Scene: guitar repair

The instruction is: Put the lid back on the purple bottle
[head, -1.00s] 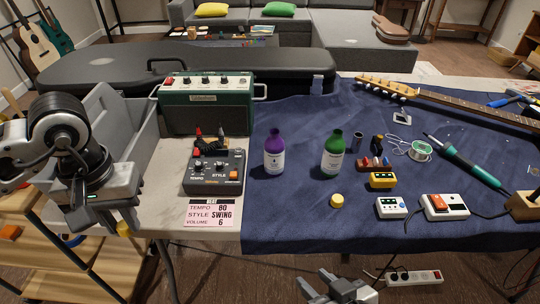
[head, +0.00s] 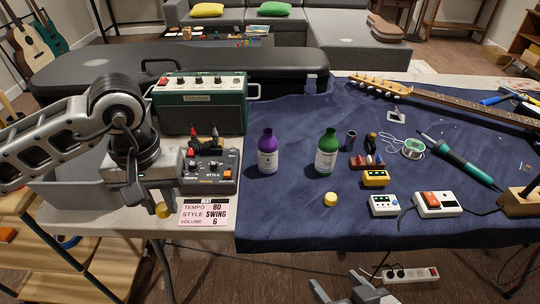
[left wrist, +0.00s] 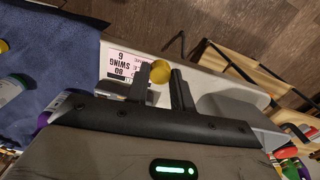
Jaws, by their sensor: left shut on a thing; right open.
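The purple bottle (head: 267,153) stands upright and uncapped on the blue cloth, left of an upright, uncapped green bottle (head: 327,152). My left gripper (head: 160,205) is shut on a yellow lid (head: 162,211), over the table's front edge, left of the purple bottle and well apart from it. In the left wrist view the lid (left wrist: 160,71) sits between the two fingertips. A second yellow lid (head: 330,199) lies on the cloth in front of the green bottle. My right gripper (head: 345,291) is open and empty, low in front of the table.
A drum machine (head: 210,172), a green amplifier (head: 200,103) and a pink-and-white settings card (head: 205,212) are near my left arm. A grey bin (head: 70,192) is at the left. Pedals, solder and a soldering iron (head: 460,158) lie right of the bottles. Cloth before the purple bottle is clear.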

